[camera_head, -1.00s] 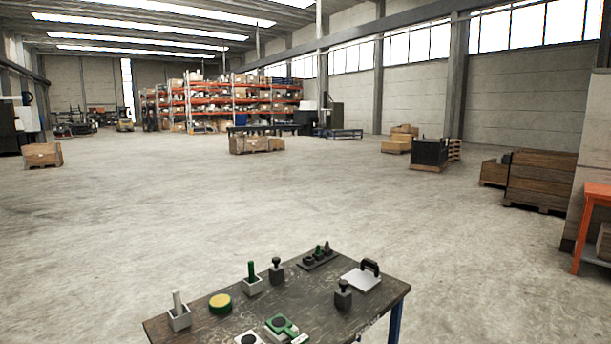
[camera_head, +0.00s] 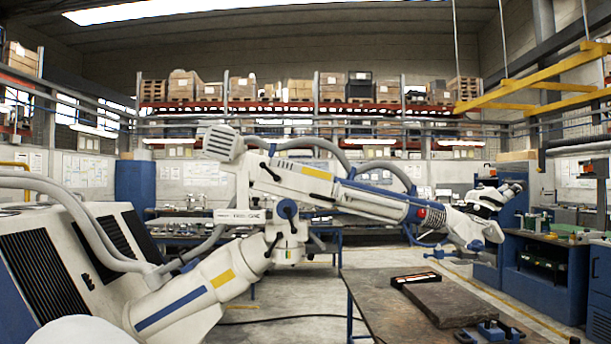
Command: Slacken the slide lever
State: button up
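A red knob (camera_head: 422,213) sits near that front lever. I cannot tell which lever is the slide lever, or whether it is tight. My gripper is not in view.
A dark worktable (camera_head: 385,320) below the boom carries a dark slab (camera_head: 455,300), a flat box (camera_head: 415,278) and small blue parts (camera_head: 490,332). White cabinets with dark vents (camera_head: 45,270) fill the left. Blue cabinets (camera_head: 545,265) stand at right. Some floor shows between.

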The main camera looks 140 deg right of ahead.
aim_at(276, 178)
jog(key=z, duration=4.1)
jog(key=j+z, duration=0.15)
jog(key=j, duration=0.25)
jog(key=k+j+z, duration=0.15)
jog(key=j, duration=0.25)
jog(key=k+j+z, duration=0.15)
jog(key=j, duration=0.25)
